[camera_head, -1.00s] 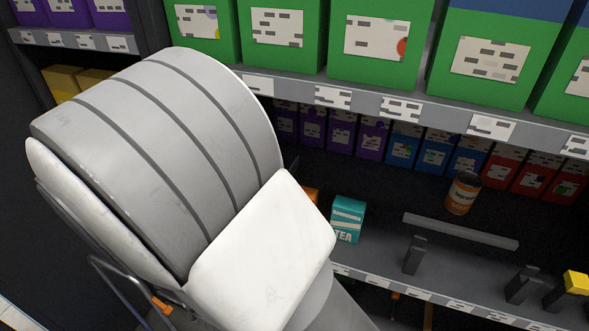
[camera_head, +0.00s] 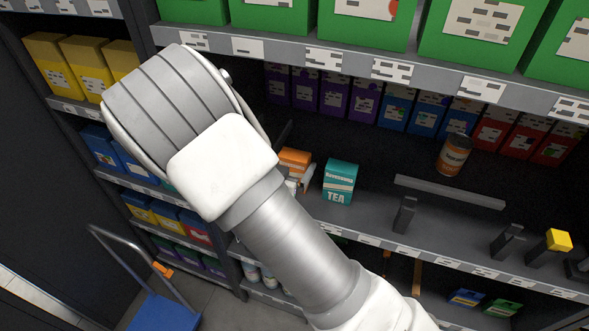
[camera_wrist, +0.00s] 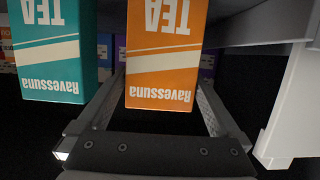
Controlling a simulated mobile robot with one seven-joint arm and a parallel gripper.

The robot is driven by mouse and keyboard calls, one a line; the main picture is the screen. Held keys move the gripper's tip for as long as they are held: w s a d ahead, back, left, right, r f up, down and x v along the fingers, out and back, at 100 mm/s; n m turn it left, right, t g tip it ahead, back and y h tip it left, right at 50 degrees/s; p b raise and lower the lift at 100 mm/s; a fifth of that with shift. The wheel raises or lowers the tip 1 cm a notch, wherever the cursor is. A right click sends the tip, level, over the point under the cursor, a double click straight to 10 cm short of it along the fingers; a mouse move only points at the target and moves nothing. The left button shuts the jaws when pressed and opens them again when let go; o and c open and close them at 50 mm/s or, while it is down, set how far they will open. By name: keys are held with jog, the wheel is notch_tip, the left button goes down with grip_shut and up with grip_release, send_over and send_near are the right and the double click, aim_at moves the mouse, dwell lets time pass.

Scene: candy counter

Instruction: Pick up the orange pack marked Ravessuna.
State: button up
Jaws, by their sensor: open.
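The orange pack marked Ravessuna (camera_wrist: 163,70) hangs large and upside down in the middle of the wrist view, with "TEA" on it. In the head view the orange pack (camera_head: 295,157) stands on the shelf, partly hidden by my arm. My gripper (camera_wrist: 160,82) is open, with one finger on each side of the orange pack in the picture. I cannot tell whether the fingers reach around it; dark gaps show beside it.
A teal Ravessuna tea pack (camera_head: 340,182) stands close beside the orange one; it also shows in the wrist view (camera_wrist: 50,50). A brown-orange can (camera_head: 454,155) and a grey bar (camera_head: 450,191) are farther right. The shelf above (camera_head: 350,62) overhangs.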

jog(key=x, duration=0.4)
jog(key=shift+w+p, duration=0.1)
jog(key=shift+p, duration=0.3)
jog(key=shift+c, duration=0.3)
jog(key=c, duration=1.1)
jog(key=shift+r, duration=0.1)
